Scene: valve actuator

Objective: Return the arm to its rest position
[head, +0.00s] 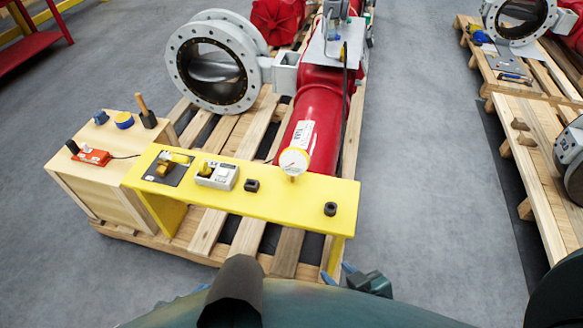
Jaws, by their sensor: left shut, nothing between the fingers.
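My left gripper (200,288) shows only as small blue tips at the bottom, left of the dark post. It is shut and empty, and most of it is hidden behind my own body. My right gripper (338,273) shows at the bottom centre, below the right end of the yellow bench (290,207). Two blue tips and a dark housing are visible. How far its fingers are apart is unclear. Both grippers look apart from the bench and its fittings. Most of both arms is hidden.
A wooden box (80,180) stands left on the pallet (205,235). A red actuator (320,110) and a flanged valve (172,65) lie behind. Grey floor (430,180) is clear at right.

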